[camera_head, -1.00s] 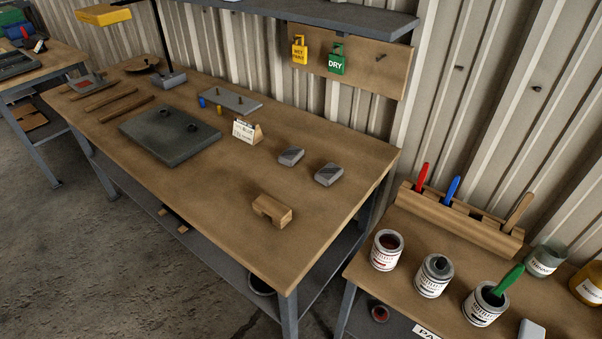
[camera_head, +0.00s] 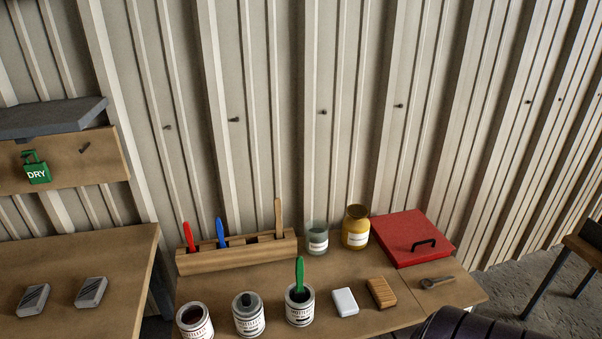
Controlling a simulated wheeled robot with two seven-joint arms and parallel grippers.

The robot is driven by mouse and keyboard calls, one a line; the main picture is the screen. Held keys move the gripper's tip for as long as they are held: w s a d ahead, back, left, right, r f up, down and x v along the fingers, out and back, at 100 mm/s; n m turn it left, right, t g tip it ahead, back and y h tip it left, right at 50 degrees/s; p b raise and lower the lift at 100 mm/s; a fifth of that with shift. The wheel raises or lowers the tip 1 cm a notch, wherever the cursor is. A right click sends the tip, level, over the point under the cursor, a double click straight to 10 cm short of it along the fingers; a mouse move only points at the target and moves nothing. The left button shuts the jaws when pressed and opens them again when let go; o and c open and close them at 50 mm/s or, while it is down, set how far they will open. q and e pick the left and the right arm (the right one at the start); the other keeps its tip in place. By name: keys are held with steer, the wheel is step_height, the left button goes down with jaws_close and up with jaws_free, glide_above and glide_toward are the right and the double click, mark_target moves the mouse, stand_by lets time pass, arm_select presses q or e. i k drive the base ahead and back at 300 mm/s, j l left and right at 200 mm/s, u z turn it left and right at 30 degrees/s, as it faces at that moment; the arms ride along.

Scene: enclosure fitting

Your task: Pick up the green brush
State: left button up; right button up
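The green brush (camera_head: 299,273) stands handle up in an open paint can (camera_head: 299,309) on the paint table. Its lower end is hidden inside the can. The can is the right one of three in a row at the front of the table. Neither of my grippers shows in the head view. A dark rounded shape at the bottom right edge is cut off by the frame, and I cannot tell what it is.
Two more cans (camera_head: 249,315) (camera_head: 195,321) stand left of it. Behind is a wooden rack (camera_head: 236,257) with red, blue and wooden-handled brushes. Jars (camera_head: 356,228), a white block (camera_head: 344,301), a wooden block (camera_head: 381,292) and a red lidded box (camera_head: 412,239) stand to the right. A workbench (camera_head: 60,262) is at left.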

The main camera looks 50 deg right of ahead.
mark_target(300, 292)
steer(key=z, duration=1.5)
